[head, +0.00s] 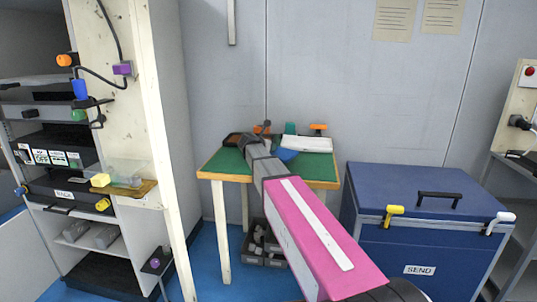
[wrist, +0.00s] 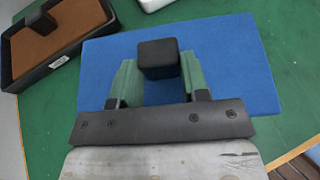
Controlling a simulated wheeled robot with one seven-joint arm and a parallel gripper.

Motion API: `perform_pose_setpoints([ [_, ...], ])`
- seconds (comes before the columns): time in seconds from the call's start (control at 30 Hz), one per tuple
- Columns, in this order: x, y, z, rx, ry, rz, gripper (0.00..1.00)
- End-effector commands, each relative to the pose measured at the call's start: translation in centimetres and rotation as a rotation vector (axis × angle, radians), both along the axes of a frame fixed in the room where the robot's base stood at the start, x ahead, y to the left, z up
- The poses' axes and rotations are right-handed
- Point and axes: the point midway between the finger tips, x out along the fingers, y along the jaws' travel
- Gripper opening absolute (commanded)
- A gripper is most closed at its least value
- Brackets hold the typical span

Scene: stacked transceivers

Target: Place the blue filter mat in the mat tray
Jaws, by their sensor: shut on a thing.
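The blue filter mat (wrist: 235,65) is a flat blue sheet with a black block-shaped grip on top. It fills the middle of the wrist view, over the green table top, and part of it shows beside my arm in the head view (head: 287,155). My gripper (wrist: 158,62) is shut on the black grip, with a green finger on each side. I cannot tell whether the mat is lifted or resting. A black-rimmed tray (wrist: 92,28) is at the upper left in the wrist view, just left of the mat. It holds a brown pad with a black block; its label is unreadable.
The green table (head: 226,163) stands against the wall. A white tray (head: 305,144) is at its back right, near an orange-topped object (head: 318,127) and a green object (head: 290,128). A blue chest (head: 440,240) stands right of the table, a shelf post (head: 160,130) left.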

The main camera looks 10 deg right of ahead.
Motion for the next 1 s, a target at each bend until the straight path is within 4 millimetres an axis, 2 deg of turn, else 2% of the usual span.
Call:
perform_pose_setpoints([
  [0.27, 0.0, 0.1, -3.3, -0.001, 0.002, 0.001, 0.18],
  [0.67, 0.0, 0.1, -3.8, 0.000, 0.000, 0.000, 0.18],
  [0.7, 0.0, 0.1, -3.8, 0.000, 0.000, 0.000, 0.55],
  [0.73, 0.0, 0.1, -3.8, 0.000, 0.000, 0.000, 0.64],
  [0.77, 0.0, 0.1, -3.8, 0.000, 0.000, 0.000, 0.67],
  [1.0, 0.0, 0.1, -3.7, 0.000, 0.000, 0.000, 0.67],
])
